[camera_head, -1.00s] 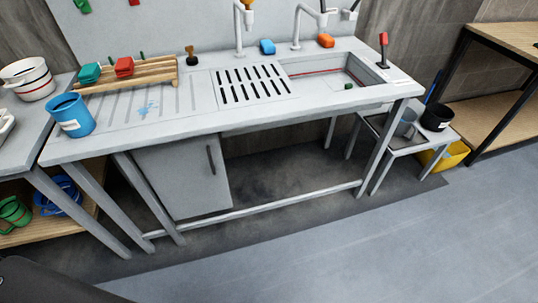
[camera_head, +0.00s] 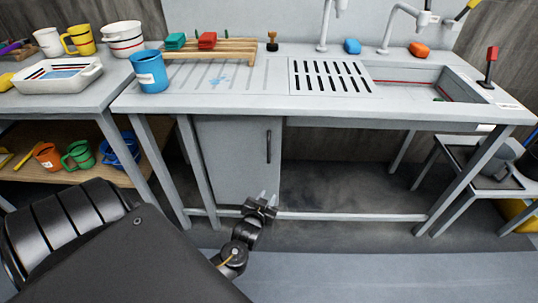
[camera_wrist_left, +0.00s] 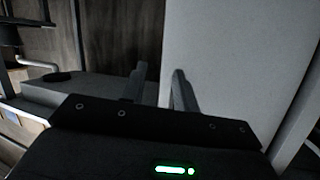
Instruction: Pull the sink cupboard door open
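The sink cupboard door (camera_head: 225,165) is a pale grey panel under the left part of the sink bench, and it looks shut. Its dark vertical handle (camera_head: 268,146) is near the door's right edge. My left gripper (camera_head: 264,197) is below the handle in the head view, apart from it, near the door's lower right corner. Its two fingers are spread with nothing between them. In the left wrist view the open fingers (camera_wrist_left: 160,88) show in front of a pale panel (camera_wrist_left: 215,55), probably the cupboard; the handle cannot be made out there. My right gripper is not in view.
The sink bench (camera_head: 210,103) has a front leg left of the door and a low rail (camera_head: 340,217) running in front. A blue cup (camera_head: 151,75) stands on its left end. Space under the bench right of the cupboard is empty. Shelves with cups stand left.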

